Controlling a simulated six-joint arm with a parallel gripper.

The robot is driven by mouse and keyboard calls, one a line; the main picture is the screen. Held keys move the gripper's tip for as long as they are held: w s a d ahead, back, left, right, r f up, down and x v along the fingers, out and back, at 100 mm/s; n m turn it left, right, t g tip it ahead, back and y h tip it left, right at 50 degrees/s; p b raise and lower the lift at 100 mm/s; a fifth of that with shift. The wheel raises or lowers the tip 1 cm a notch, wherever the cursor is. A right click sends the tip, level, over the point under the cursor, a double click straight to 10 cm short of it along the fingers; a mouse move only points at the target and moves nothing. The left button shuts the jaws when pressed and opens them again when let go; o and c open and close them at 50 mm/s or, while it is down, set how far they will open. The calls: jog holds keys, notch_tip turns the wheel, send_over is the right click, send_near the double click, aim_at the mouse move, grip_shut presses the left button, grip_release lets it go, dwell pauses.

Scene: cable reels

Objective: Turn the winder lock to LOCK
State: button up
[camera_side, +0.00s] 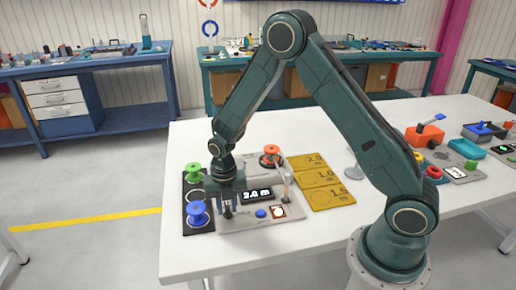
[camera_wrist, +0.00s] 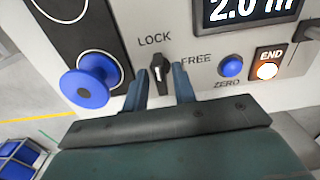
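The winder lock is a small black knob (camera_wrist: 160,70) on the grey panel, with a white mark on its upper part. My gripper (camera_wrist: 160,82) is open, with one finger on each side of the knob and a visible gap on both sides. In the side view my gripper (camera_side: 229,208) points down at the front left of the winder panel (camera_side: 245,225) and hides the knob.
A display (camera_wrist: 250,10) reads 2.0 m. A blue ZERO button (camera_wrist: 231,66) and a lit END button (camera_wrist: 267,71) sit right of the knob. A blue reel (camera_wrist: 85,85) stands close on the left, a green reel (camera_side: 193,172) behind it. An orange reel (camera_side: 270,157) is at the back.

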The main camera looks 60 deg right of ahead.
aim_at(228, 206)
dwell(0.3)
jog(key=shift+r, duration=3.5)
jog(key=shift+o, duration=0.2)
jog(key=shift+d, duration=0.1)
